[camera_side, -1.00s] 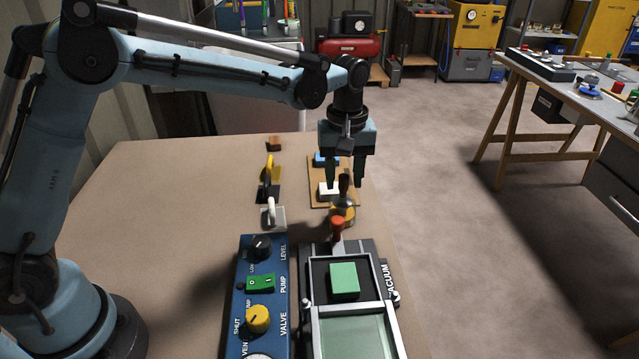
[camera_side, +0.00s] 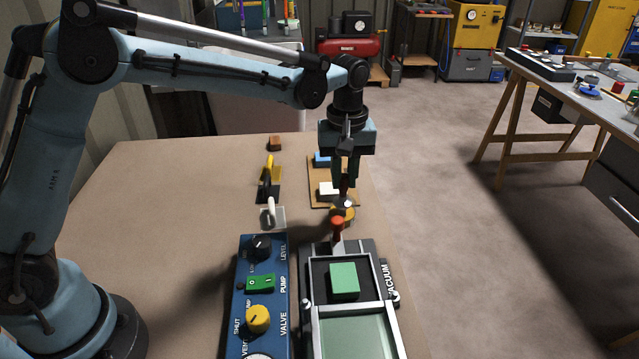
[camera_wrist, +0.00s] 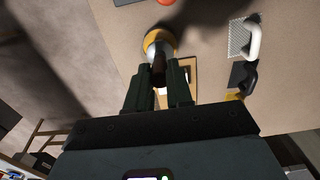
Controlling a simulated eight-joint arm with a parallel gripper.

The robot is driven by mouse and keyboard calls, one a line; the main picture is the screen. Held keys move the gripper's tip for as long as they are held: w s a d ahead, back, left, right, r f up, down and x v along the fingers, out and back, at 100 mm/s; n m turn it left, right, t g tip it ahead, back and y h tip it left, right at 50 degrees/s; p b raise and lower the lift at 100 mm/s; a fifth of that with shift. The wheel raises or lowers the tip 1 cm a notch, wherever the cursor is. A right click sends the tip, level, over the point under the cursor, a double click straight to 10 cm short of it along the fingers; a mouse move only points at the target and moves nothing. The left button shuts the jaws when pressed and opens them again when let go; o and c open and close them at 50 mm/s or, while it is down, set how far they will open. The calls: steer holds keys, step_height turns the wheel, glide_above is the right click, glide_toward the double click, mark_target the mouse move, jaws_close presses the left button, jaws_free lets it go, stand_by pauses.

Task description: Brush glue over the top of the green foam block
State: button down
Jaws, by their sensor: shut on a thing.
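The green foam block (camera_side: 344,280) lies in the dark bed of the vacuum box (camera_side: 313,318), near the front of the side view. My gripper (camera_side: 345,184) is at the far end of the box, pointing down. It is shut on the dark handle of the glue brush (camera_side: 344,192). The brush stands upright in a yellow glue pot (camera_side: 346,216), so its lower end is hidden. In the wrist view, the pot (camera_wrist: 158,38) shows beyond my fingers (camera_wrist: 158,82), with the handle between them.
A red-knobbed lever (camera_side: 337,226) stands between pot and block. A blue control panel (camera_side: 240,300) lies left of the box. The left table is clear.

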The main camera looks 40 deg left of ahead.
stand_by(0.5)
steer(key=shift+r, duration=3.5)
steer(key=s+d+f+m, duration=0.4)
steer(key=s+d+m, duration=0.8)
steer(key=s+m, duration=0.3)
steer(key=shift+f+m, duration=0.2)
steer(key=shift+m, duration=1.3)
steer(key=shift+d+f, duration=0.1)
steer(key=shift+f, duration=0.2)
steer(key=shift+w, duration=0.1)
steer(key=shift+w+a, duration=0.45)
steer(key=shift+a, duration=0.15)
